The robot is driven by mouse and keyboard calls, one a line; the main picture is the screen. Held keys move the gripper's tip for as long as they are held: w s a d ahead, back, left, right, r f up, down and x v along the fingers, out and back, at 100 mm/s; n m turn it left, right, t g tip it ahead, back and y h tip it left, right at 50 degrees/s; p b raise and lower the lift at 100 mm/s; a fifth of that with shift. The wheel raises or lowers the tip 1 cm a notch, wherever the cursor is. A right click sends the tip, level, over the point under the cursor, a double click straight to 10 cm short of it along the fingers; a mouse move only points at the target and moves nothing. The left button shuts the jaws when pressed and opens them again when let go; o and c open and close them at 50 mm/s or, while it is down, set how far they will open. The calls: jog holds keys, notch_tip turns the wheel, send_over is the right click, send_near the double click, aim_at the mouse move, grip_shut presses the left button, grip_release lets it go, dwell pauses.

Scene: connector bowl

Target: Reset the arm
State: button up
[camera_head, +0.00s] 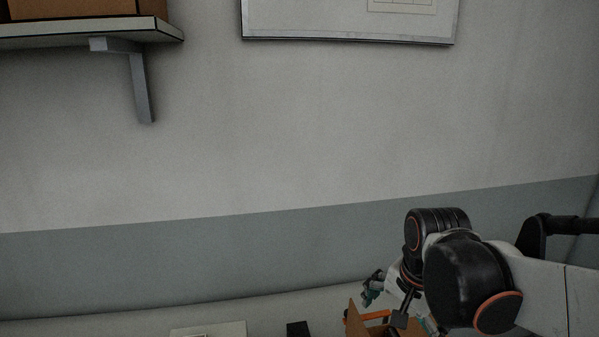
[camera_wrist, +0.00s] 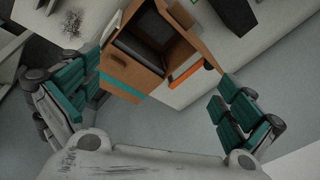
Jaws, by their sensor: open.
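My gripper (camera_wrist: 158,103) shows in the wrist view with its two teal-padded fingers spread wide apart. It is open and nothing sits between the pads. Beyond the fingers is an open brown box (camera_wrist: 165,45) with a dark thing inside. In the head view my arm reaches in from the lower right, and the gripper (camera_head: 390,300) is small and partly hidden by the arm links. The brown box (camera_head: 356,318) shows just beside it at the bottom edge.
A pale work surface (camera_wrist: 204,92) lies around the box. A light flat item (camera_head: 208,329) and a small black object (camera_head: 298,329) show at the head view's bottom edge. A wall shelf (camera_head: 90,30) is at upper left. A framed board (camera_head: 345,38) hangs on the wall.

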jog(key=s+f+n+t+b, duration=0.4)
jog(key=s+n+b, duration=0.2)
jog(key=s+n, duration=0.3)
jog(key=shift+s+d+f+n, duration=0.2)
jog(key=shift+d+n, duration=0.1)
jog(key=shift+n, duration=0.1)
dwell(1.3)
